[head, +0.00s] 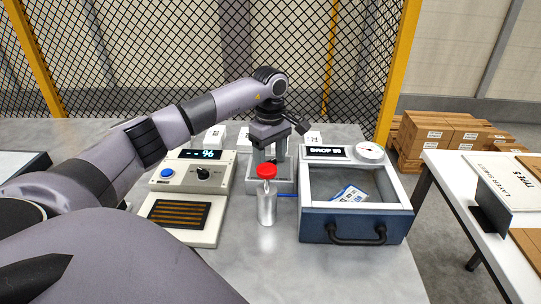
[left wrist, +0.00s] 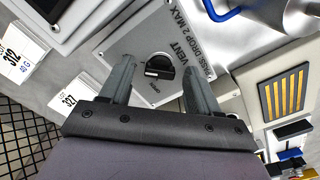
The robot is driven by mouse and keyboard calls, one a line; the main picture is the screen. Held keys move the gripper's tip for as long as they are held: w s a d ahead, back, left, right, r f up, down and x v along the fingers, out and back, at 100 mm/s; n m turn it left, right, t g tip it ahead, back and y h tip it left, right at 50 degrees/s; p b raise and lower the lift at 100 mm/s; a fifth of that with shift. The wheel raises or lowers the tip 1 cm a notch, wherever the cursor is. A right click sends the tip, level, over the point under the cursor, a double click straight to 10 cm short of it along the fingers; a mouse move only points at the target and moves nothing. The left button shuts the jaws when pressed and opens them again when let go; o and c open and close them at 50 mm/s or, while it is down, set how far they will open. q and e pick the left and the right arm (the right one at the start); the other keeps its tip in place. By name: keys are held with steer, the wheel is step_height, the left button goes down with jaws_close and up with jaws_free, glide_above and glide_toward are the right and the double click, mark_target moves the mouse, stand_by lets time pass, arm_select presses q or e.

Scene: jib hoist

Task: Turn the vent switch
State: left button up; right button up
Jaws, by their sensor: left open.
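My left gripper (left wrist: 157,76) is open, with one finger on each side of the knob in the left wrist view. I cannot tell whether the fingers touch it. In the head view my left gripper (head: 268,152) points down over a grey stand (head: 284,186) behind the bottle, and the switch is hidden there. My right gripper is not in view.
A silver bottle with a red cap (head: 267,207) stands just in front of the stand. A control box (head: 180,178) with a blue button, black knob and display is to the left. A blue drawer box (head: 315,229) with a gauge is to the right. White boxes stand behind.

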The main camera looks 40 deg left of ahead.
arm_select(q)
steer(key=c, duration=1.1)
steer(key=shift+o, duration=0.3)
steer(key=shift+n, duration=0.3)
steer(key=n, duration=0.3)
steer(key=shift+n, duration=0.4)
steer(key=n, duration=0.4)
steer(key=shift+r, duration=0.1)
steer(key=n, duration=0.5)
steer(key=shift+n, duration=2.3)
